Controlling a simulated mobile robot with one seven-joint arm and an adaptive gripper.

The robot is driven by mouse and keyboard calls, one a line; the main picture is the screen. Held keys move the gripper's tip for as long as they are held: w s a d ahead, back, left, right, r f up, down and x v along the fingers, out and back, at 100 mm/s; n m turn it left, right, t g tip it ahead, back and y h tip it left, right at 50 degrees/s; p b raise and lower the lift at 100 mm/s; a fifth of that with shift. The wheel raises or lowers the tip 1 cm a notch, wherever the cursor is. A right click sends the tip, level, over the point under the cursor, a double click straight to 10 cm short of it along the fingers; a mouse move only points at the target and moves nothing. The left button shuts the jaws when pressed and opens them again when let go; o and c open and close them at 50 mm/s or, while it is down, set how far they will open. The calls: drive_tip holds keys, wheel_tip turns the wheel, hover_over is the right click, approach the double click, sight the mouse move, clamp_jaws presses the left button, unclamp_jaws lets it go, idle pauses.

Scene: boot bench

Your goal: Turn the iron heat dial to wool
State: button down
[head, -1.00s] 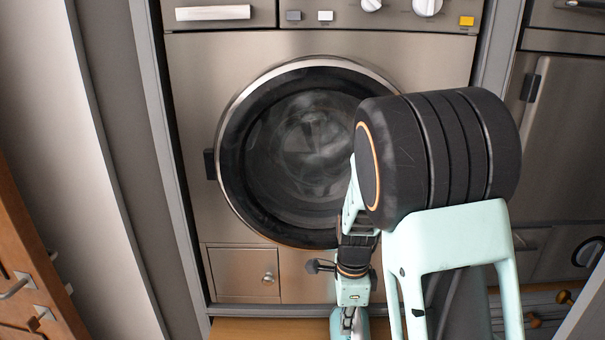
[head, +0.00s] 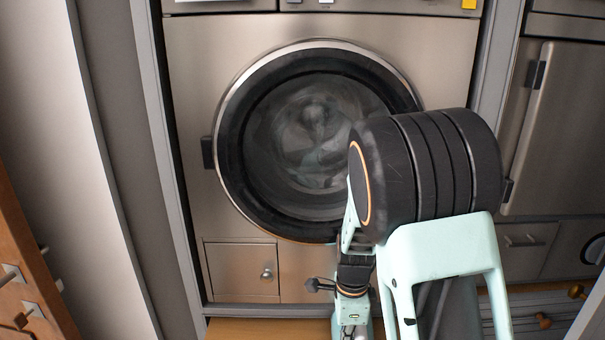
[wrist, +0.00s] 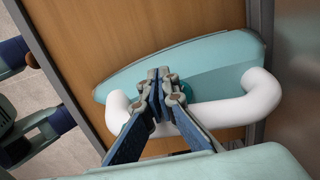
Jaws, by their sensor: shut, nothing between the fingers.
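The iron (wrist: 215,65) shows in the wrist view, with a teal body and a thick white handle (wrist: 225,112) in front of it. It is against or on a brown wooden surface. My gripper (wrist: 163,78) is shut and empty, with its fingertips over the middle of the iron, between the two bends of the handle. A darker teal part shows just behind the fingers; I cannot tell whether it is the heat dial. No dial markings are readable, and I cannot tell whether the fingertips touch the iron. The iron is not visible in the head view.
A front-loading washer (head: 190,100) with a round glass door stands ahead in the head view. A wooden ledge (head: 255,330) runs below it. Steel cabinet doors (head: 560,130) are at right, and wooden drawers (head: 25,290) are at lower left.

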drive_tip(key=shift+w+d, duration=0.25)
drive_tip(key=shift+d, duration=0.35)
idle(0.7)
drive_tip(key=shift+w+a+p, duration=0.1)
drive_tip(key=shift+w+p, duration=0.45)
drive_tip(key=shift+p, duration=0.25)
drive_tip(key=shift+w+p, duration=0.35)
drive_tip(key=shift+w, duration=0.05)
idle(0.4)
drive_tip(key=shift+w+a, duration=0.2)
drive_tip(key=shift+a, duration=0.1)
wheel_tip(320, 180, up, 6)
drive_tip(key=p, duration=0.5)
drive_tip(key=shift+r+p, duration=0.1)
drive_tip(key=shift+p, duration=0.3)
